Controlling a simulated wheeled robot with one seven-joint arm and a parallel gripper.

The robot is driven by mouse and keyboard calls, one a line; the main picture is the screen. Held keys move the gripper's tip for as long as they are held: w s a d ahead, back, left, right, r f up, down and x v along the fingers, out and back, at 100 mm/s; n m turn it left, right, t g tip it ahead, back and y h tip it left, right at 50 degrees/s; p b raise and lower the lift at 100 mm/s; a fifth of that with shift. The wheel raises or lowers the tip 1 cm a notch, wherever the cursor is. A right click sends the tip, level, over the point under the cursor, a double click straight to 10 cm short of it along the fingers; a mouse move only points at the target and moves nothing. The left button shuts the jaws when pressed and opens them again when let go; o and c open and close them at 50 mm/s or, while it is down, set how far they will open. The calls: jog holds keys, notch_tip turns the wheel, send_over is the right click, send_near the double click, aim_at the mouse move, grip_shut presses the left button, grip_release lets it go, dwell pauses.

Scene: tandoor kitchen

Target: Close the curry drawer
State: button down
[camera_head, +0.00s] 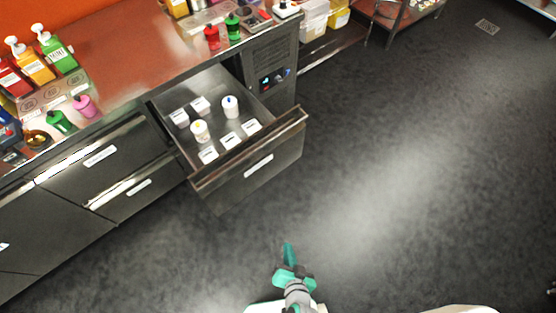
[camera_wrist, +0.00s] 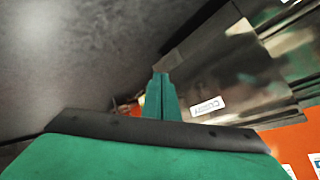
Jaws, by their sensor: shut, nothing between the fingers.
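The open drawer (camera_head: 250,168) is pulled out from the steel counter in the head view. In the wrist view a steel drawer front (camera_wrist: 225,85) carries a white label that seems to read "CURRY". My gripper (camera_head: 288,250) is green, shut and empty, over the floor in front of the open drawer and apart from it. In the wrist view its fingers (camera_wrist: 160,95) are together.
Closed drawers (camera_head: 100,155) lie left of the open one. Bottles (camera_head: 55,50) and cups stand on the counter (camera_head: 130,45). A rack (camera_head: 390,15) stands at the top right. The dark floor (camera_head: 430,180) on the right is clear.

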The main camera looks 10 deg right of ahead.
jog(key=w+d+f+m+y, duration=0.1)
jog(key=w+f+m+y, duration=0.2)
jog(key=w+f, duration=0.25)
jog(key=m+t+y, duration=0.2)
jog(key=t+y, duration=0.3)
jog(key=y, duration=0.1)
send_near(273, 154)
jog(key=x, duration=0.4)
jog(key=shift+w+a, duration=0.15)
jog(key=shift+w, duration=0.2)
jog(key=shift+w+a, duration=0.45)
jog(key=shift+w, duration=0.15)
